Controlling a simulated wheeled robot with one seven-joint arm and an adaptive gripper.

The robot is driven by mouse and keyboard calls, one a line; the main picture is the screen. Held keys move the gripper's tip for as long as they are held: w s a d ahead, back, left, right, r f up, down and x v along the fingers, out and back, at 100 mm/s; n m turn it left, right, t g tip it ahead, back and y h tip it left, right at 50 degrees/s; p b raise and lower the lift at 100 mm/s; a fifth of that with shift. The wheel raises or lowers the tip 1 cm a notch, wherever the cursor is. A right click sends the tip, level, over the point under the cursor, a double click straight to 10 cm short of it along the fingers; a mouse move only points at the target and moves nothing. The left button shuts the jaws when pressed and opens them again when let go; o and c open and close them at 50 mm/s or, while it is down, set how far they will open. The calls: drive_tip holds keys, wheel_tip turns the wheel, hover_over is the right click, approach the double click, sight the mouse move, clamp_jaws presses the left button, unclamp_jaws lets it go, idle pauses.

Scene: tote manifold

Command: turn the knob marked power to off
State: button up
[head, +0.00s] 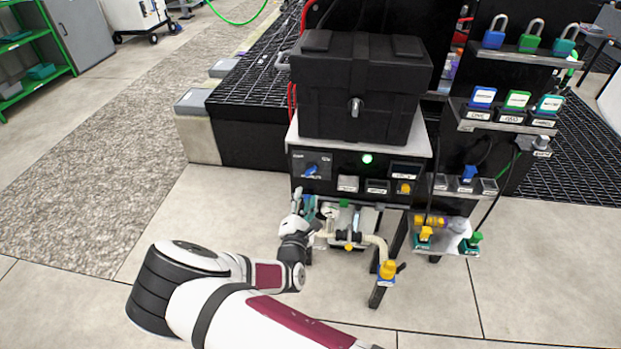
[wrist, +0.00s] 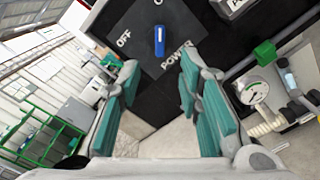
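The blue power knob (wrist: 160,40) sits on a dark square plate on the black panel front, with POWER printed below it and OFF to its left in the wrist view. Its upper end points toward a partly cut-off label starting with O. The knob also shows in the head view (head: 311,171), its handle slanting up to the right. My gripper (wrist: 160,72) is open, with its teal-padded fingers apart and nothing between them. In the head view my gripper (head: 302,203) is just below the knob, in front of the panel. No touch with the knob is visible.
A black case (head: 360,90) stands on top of the panel unit. A green light (head: 367,158) is lit right of the knob. A gauge (wrist: 252,92) and pipes with a yellow valve handle (head: 388,269) lie below and right.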

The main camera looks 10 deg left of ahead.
sight(310, 174)
drive_tip(key=w, duration=0.5)
drive_tip(key=w+b, duration=0.1)
drive_tip(key=w, duration=0.3)
drive_tip(key=shift+w+d, duration=0.2)
drive_tip(key=shift+w, duration=0.15)
clamp_jaws()
